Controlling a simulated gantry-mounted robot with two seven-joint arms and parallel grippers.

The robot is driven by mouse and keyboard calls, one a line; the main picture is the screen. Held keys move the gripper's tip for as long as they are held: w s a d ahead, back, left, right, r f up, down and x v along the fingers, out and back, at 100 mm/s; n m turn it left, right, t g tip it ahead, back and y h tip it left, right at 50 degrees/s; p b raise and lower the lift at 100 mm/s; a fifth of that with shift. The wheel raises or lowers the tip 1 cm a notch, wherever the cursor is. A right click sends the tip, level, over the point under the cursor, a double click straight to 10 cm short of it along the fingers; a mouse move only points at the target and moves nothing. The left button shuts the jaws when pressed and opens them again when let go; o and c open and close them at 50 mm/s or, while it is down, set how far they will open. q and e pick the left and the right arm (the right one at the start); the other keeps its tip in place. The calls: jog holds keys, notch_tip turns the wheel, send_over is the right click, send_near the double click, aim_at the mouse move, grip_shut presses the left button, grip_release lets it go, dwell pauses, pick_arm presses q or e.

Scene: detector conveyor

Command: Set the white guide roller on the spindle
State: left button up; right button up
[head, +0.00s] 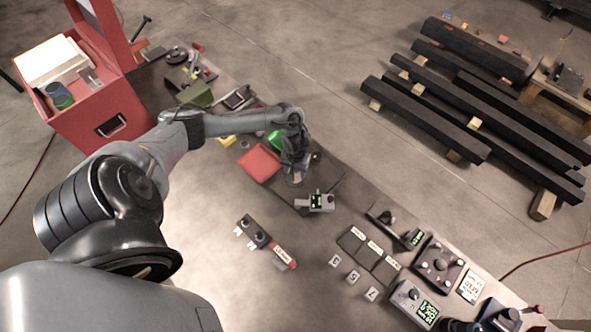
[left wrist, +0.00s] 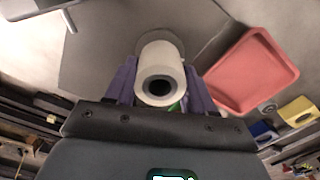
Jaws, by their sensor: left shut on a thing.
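The white guide roller (left wrist: 163,62) is a short white cylinder with a dark round bore, seen end-on in the left wrist view. My left gripper (left wrist: 160,84) is shut on it, with a purple finger pad on each side. A grey round edge shows just behind the roller; I cannot tell whether they touch. In the head view my left gripper (head: 296,172) points down over the bench beside the red tray, and the roller is mostly hidden there. I cannot pick out the spindle in either view. My right gripper is not in view.
A red tray (head: 259,163) lies close to the gripper; it also shows in the left wrist view (left wrist: 252,72). More instruments (head: 438,263) fill the right end. The bench's front middle has free room.

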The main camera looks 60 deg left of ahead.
pick_arm(q)
jog(key=shift+f, duration=0.25)
jog(key=o, duration=1.5)
jog(key=shift+o, duration=0.2)
jog(key=shift+r+p, duration=0.55)
jog(key=shift+p, duration=0.2)
notch_tip(320, 180, up, 4)
jog(key=p, duration=0.4)
jog(key=shift+f+p, duration=0.1)
jog(key=shift+p, duration=0.3)
jog(key=shift+r, duration=2.05)
